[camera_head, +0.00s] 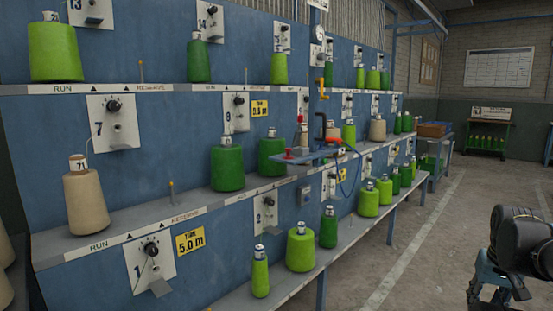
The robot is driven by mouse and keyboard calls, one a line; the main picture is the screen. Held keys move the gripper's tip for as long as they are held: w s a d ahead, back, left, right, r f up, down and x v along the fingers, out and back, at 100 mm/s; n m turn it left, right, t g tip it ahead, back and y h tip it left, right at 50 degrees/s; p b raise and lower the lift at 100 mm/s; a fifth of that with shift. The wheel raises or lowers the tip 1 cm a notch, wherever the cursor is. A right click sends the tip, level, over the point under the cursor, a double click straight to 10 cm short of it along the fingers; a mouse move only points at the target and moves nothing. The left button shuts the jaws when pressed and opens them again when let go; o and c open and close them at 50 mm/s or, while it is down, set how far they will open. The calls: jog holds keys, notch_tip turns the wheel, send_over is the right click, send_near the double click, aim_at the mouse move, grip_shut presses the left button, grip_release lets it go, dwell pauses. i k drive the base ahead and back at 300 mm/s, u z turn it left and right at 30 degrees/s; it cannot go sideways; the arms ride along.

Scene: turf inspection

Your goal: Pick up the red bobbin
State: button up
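I cannot make out a clearly red bobbin. Bobbins of green and beige yarn stand on the shelves of a blue rack. A large beige bobbin (86,201) stands on the middle shelf at the left. Green bobbins stand on the middle shelf (228,166) and lower shelf (300,248). Small red parts (289,154) show on a fixture at the rack's middle, but they do not look like a bobbin. My gripper (488,296) is at the lower right, away from the rack, over the floor. Its fingertips are partly cut off by the frame edge, and nothing is visibly held.
Pegs and dial plates (113,122) stick out from the rack panels. A blue fixture with orange and yellow parts (320,87) stands out mid-rack. Open concrete floor (400,280) lies right of the rack.

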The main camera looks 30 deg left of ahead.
aim_at(288, 150)
jog(key=k, duration=0.5)
jog(key=u, duration=1.3)
jog(key=i, duration=0.95)
jog(key=z, duration=0.05)
